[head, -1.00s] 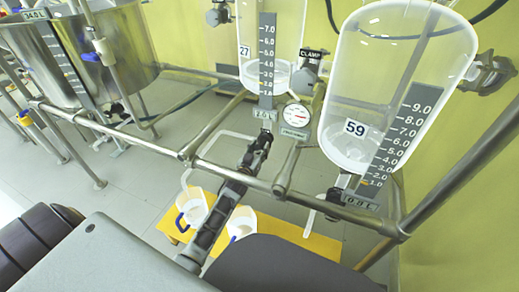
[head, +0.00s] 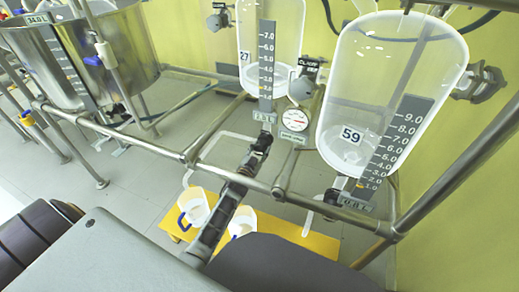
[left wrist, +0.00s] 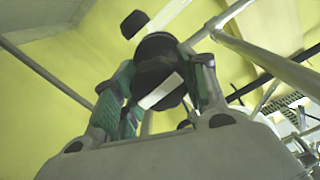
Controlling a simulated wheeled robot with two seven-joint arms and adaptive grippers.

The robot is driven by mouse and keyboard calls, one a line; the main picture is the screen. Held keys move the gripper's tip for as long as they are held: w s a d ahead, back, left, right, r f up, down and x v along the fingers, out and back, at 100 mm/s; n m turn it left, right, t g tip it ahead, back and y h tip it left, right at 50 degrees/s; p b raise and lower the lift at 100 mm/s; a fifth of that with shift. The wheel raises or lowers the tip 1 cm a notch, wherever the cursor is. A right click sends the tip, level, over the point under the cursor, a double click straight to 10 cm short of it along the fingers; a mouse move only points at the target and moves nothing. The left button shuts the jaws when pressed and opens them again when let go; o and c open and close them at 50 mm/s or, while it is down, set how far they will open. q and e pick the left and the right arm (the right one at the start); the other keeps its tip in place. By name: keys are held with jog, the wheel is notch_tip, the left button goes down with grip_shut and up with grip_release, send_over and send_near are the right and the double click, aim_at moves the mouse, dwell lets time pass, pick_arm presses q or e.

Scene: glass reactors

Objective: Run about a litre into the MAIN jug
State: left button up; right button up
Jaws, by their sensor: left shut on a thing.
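My left gripper (head: 256,152) reaches up under the clear vessel marked 27 (head: 285,45). In the left wrist view its fingers (left wrist: 160,85) are shut on a black round tap handle (left wrist: 155,72) with a white tag. A pale tube (head: 222,142) runs left from near that outlet and bends down toward a white jug with a blue handle (head: 193,207). A second such jug (head: 242,222) stands to its right, partly hidden by my arm. I cannot read which jug is MAIN, nor see how full either is. My right gripper is out of view.
Vessel 59 (head: 392,70) hangs on the right with its own outlet. A steel tank (head: 110,55) stands at the left. Steel rails (head: 230,178) cross in front of the vessels. A pressure gauge (head: 295,120) sits between the vessels. The jugs stand on a yellow platform (head: 318,247).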

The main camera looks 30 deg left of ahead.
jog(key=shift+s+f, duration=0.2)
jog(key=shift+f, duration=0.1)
pick_arm(q)
jog(key=o, duration=0.9)
jog(key=shift+o, duration=0.8)
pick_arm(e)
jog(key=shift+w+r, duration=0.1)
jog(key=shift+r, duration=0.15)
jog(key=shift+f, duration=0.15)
pick_arm(q)
jog(key=shift+s, duration=0.1)
jog(key=s, duration=1.1)
jog(key=shift+s+d, duration=0.35)
jog(key=shift+s, duration=0.05)
